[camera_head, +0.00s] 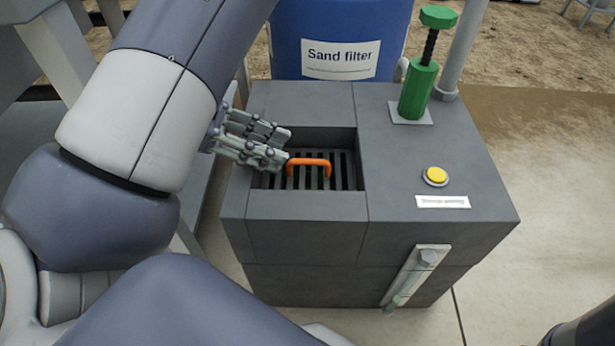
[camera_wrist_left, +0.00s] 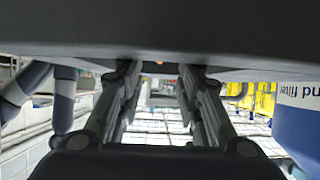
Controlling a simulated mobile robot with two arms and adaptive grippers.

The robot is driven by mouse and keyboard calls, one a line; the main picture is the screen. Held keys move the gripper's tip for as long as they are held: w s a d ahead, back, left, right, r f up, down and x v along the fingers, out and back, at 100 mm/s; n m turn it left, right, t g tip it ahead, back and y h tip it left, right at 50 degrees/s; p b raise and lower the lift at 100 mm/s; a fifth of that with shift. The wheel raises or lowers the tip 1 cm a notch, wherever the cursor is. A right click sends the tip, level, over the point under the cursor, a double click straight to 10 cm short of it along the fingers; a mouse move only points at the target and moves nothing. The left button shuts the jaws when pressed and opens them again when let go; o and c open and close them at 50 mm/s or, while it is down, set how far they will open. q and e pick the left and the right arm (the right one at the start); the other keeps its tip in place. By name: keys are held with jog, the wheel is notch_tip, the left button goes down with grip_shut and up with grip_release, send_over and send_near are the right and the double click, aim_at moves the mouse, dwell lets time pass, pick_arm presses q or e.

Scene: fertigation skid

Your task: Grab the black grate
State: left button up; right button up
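The black grate (camera_head: 342,172) lies in a square recess in the top of a dark grey box. An orange handle (camera_head: 309,162) arches over the grate's slots. My left gripper (camera_head: 286,147) is at the recess's left side, just left of the handle, with its fingers pointing right toward it. The fingers are apart and nothing shows between them. In the left wrist view the open fingers (camera_wrist_left: 159,78) flank a small orange spot, likely the handle (camera_wrist_left: 159,62). The gripper hides the grate's left part. My right gripper is not in view.
The grey box (camera_head: 305,206) carries a green post (camera_head: 418,90) and a yellow button (camera_head: 436,175) on its right side. A bracket (camera_head: 415,275) sticks to its front. A blue sand filter tank (camera_head: 340,20) stands close behind. Open floor lies to the right.

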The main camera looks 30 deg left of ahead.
aim_at(301, 160)
pick_arm(q)
jog(key=b+x, duration=0.2)
jog(key=x, duration=0.2)
jog(key=shift+w+d+f, duration=0.15)
jog(key=shift+d+f, duration=0.1)
jog(key=shift+d, duration=0.05)
jog(key=shift+w+d+f, duration=0.1)
jog(key=shift+w+d, duration=0.05)
jog(key=shift+d, duration=0.05)
grip_shut()
